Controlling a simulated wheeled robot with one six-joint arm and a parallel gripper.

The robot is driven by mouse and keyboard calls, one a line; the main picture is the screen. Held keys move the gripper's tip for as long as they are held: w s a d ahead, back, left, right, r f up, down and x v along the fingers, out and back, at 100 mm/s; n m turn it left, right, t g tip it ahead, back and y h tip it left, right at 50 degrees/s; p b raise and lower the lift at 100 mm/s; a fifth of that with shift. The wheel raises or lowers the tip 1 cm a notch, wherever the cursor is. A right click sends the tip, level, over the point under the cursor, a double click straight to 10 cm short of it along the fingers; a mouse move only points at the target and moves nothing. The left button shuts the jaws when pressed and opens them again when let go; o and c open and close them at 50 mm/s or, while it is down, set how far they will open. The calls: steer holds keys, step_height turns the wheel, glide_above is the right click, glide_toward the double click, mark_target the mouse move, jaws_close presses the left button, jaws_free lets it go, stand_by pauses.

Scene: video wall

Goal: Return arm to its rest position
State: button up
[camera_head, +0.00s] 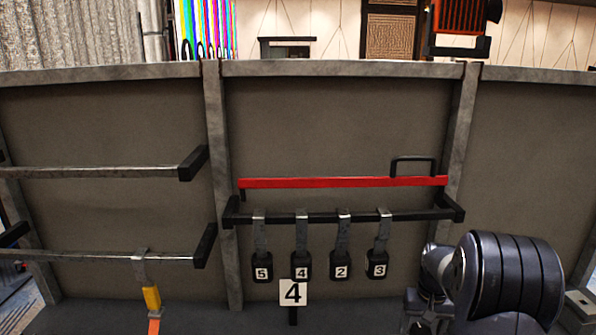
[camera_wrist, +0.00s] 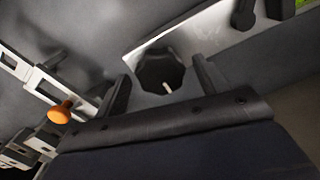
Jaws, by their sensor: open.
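My arm shows at the lower right of the head view as dark, rounded links, folded low in front of the grey panel (camera_head: 350,120). The gripper itself cannot be made out there. In the wrist view my gripper (camera_wrist: 160,70) has its two dark fingers spread apart, with nothing held between them. Beyond the fingers is a black many-sided knob (camera_wrist: 153,72) with a light mark, on a pale plate (camera_wrist: 203,38). I cannot tell whether the fingers touch anything.
A red bar (camera_head: 320,183) lies above. At left, an orange-yellow strap (camera_head: 151,298) hangs from a lower rail. An orange knob (camera_wrist: 61,112) shows in the wrist view.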

steer(key=n+b, duration=0.1)
steer(key=n, duration=0.4)
steer(key=n+b, duration=0.1)
steer(key=n, duration=0.3)
steer(key=shift+f, duration=0.1)
steer(key=n+b, duration=0.2)
steer(key=n, duration=0.3)
steer(key=shift+n, duration=0.3)
steer(key=shift+n+b, duration=0.8)
steer(key=shift+n, duration=0.4)
steer(key=shift+a, duration=0.1)
